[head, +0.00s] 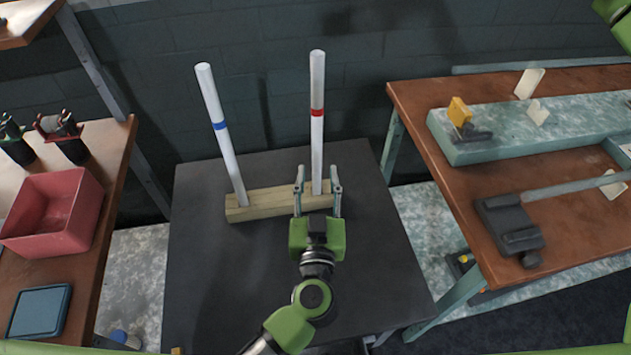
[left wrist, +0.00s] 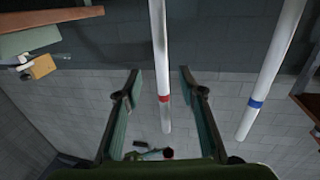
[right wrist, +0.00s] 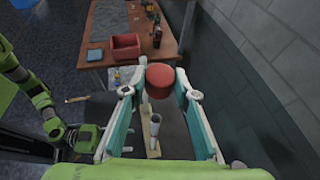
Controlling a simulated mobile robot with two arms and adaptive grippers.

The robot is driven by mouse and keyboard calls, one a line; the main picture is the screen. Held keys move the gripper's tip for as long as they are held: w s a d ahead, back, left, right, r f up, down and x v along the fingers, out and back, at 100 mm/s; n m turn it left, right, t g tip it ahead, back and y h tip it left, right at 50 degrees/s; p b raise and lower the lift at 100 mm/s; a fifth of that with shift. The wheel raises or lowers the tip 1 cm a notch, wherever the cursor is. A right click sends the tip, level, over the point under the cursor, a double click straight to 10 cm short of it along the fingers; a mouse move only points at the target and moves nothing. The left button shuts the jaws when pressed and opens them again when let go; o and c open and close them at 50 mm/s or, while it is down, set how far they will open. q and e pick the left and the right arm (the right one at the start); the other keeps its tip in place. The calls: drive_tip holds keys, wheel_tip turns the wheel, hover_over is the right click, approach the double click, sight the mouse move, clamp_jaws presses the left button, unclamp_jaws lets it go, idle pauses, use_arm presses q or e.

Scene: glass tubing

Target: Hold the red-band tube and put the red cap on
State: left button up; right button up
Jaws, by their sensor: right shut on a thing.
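The white red-band tube (head: 317,140) stands upright in a wooden block (head: 262,207) on a dark table. My left gripper (head: 318,175) is open, with a finger on either side of the lower part of this tube. In the left wrist view, the red-band tube (left wrist: 159,50) runs between the spread fingers, with gaps on both sides. The red cap (right wrist: 160,77) is between the fingers of my right gripper (right wrist: 160,92), which is shut on it. The cap and this gripper are outside the head view.
A blue-band tube (head: 220,130) leans slightly in the same block, left of the red-band tube. A left bench holds a red bin (head: 52,214) and a blue tray (head: 40,311). A right bench (head: 570,222) carries tools. The dark table (head: 260,280) is otherwise clear.

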sight(317, 146)
use_arm(q)
drive_tip(key=w, duration=1)
drive_tip(key=shift+w, duration=0.4)
clamp_jaws()
